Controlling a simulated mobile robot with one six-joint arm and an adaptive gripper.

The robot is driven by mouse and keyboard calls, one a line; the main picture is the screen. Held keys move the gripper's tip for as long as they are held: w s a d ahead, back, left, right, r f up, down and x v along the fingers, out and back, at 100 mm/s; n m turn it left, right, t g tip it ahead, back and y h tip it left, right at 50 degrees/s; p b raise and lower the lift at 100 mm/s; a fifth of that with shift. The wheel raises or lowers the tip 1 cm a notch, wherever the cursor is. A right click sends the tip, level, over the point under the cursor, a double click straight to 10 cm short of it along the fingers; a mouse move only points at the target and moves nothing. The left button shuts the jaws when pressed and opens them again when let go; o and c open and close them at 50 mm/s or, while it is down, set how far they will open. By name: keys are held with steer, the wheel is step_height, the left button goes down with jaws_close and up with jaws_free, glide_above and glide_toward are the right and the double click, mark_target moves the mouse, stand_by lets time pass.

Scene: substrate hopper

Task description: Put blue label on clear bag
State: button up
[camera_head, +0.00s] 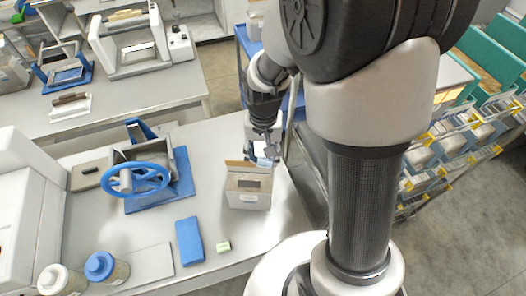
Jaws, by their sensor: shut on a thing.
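My gripper (263,150) is above the back right corner of an open tan box (247,198) on the near table. It is shut on a small pale piece (261,149) with some blue at its edge. The piece is too small to tell whether it is the blue label. The box has a raised back flap and a dark patch on its front. I cannot make out a clear bag; my arm hides part of the table's right side.
A press with a blue handwheel (137,180) and two jars, one blue-lidded (106,268), stand further left. A bin rack (445,160) is at right.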

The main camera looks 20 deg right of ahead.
steer(key=shift+s+d+f, duration=0.1)
steer(key=shift+s+f, duration=0.05)
steer(key=shift+s, duration=0.15)
steer(key=o, duration=1.1)
steer(key=shift+w, duration=0.2)
steer(key=shift+o, duration=0.6)
steer(key=o, duration=0.5)
steer(key=shift+r, duration=0.2)
steer(key=shift+r, duration=0.1)
step_height(320, 180, up, 7)
steer(key=p, duration=0.5)
steer(key=shift+p, duration=0.3)
